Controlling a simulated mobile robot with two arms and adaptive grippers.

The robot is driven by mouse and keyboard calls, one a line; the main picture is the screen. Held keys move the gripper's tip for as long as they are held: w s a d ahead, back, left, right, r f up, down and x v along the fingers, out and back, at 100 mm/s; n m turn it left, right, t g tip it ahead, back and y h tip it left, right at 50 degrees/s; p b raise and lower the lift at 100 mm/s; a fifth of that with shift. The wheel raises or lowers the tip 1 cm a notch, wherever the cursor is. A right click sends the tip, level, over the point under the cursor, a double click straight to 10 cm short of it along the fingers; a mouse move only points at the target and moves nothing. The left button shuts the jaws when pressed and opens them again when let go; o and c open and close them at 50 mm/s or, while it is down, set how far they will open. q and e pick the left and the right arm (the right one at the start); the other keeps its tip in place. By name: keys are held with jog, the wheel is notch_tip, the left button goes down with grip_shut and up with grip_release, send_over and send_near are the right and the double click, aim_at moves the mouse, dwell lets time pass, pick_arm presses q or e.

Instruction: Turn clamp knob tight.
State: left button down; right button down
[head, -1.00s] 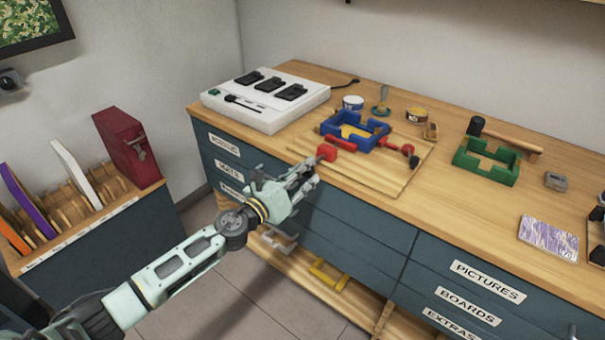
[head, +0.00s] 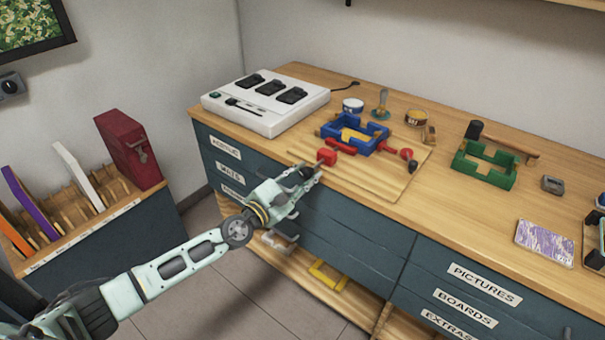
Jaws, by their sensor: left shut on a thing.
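A blue frame-like clamp (head: 338,141) lies on a wooden board (head: 365,183) on the counter. It has red parts: a blocky red knob (head: 326,157) at its near left and a rounder red knob (head: 407,154) at its right. My left gripper (head: 313,172) reaches in from the left over the counter's front edge. Its fingers are shut at the near side of the blocky red knob, and their exact contact is too small to see. My right gripper is not in view.
A white device (head: 265,118) with black pads stands at the back left. Small tins (head: 352,105), a green frame (head: 485,175), a mallet (head: 505,143) and a purple patterned card (head: 545,240) lie on the counter. A red box (head: 128,152) stands on the left cabinet.

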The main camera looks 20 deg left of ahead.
pick_arm(q)
jog(key=m, duration=0.1)
jog(key=m+p, duration=0.1)
jog(key=m, duration=0.1)
jog(key=r+m+p, duration=0.1)
jog(key=m, duration=0.1)
jog(key=shift+w+a, duration=0.15)
jog(key=shift+a, duration=0.1)
jog(key=m+p, duration=0.1)
jog(key=m, duration=0.1)
jog(key=m+p, duration=0.1)
jog(key=m, duration=0.2)
jog(key=shift+d+r, duration=0.1)
jog(key=shift+d, duration=0.1)
jog(key=c, duration=2.5)
grip_release()
jog(key=shift+m, duration=0.4)
jog(key=shift+c, duration=0.2)
jog(key=shift+r, duration=0.1)
grip_shut()
jog(key=o, duration=1)
grip_release()
jog(key=shift+c, duration=0.2)
jog(key=shift+d, duration=0.1)
jog(key=shift+f, duration=0.3)
jog(key=shift+s, duration=0.3)
jog(key=v, duration=1.1)
jog(key=shift+s, duration=0.35)
